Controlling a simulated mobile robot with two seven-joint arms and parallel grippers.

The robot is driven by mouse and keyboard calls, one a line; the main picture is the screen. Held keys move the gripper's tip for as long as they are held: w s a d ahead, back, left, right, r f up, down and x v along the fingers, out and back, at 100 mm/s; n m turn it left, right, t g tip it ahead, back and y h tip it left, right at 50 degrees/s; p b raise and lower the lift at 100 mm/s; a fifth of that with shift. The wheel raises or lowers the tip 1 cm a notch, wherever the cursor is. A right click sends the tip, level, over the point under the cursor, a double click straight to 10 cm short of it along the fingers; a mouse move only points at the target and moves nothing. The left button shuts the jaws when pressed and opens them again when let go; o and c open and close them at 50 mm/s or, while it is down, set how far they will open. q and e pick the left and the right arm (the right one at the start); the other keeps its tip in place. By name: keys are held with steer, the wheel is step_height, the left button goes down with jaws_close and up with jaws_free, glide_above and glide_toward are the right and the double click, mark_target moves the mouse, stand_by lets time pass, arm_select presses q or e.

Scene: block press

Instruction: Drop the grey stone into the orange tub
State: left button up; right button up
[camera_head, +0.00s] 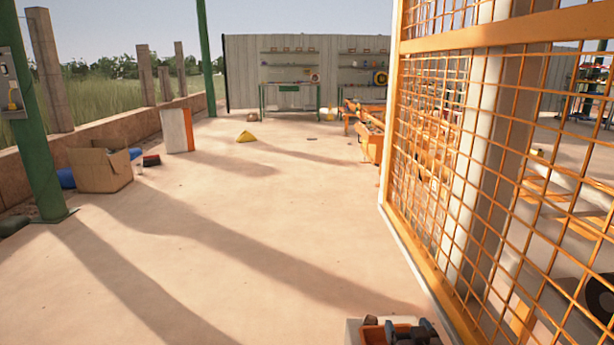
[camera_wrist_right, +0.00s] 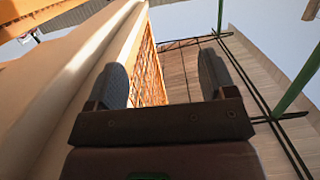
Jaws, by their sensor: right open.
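My right gripper (camera_head: 409,329) is at the bottom edge of the head view. In the right wrist view its two dark fingers (camera_wrist_right: 164,80) are wide apart with nothing between them. An orange tub-like thing (camera_head: 374,336) shows partly beside and behind the gripper, cut off by the frame edge. A small brown lump (camera_head: 370,320) is at its far left edge; I cannot tell whether it is in the tub or behind it. I cannot make out a grey stone for sure. My left gripper is out of view.
A tall orange mesh fence (camera_head: 432,150) stands close on the right. A pale surface (camera_head: 352,331) shows beside the tub. The middle floor is clear.

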arm_select(q)
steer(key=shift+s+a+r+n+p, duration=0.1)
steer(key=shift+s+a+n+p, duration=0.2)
steer(key=shift+p, duration=0.45)
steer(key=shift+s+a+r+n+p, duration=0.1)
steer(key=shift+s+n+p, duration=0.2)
steer(key=shift+p, duration=0.45)
arm_select(e)
steer(key=s+r, duration=0.1)
steer(key=s, duration=0.9)
steer(key=shift+s+d+r, duration=0.2)
steer(key=shift+r, duration=0.2)
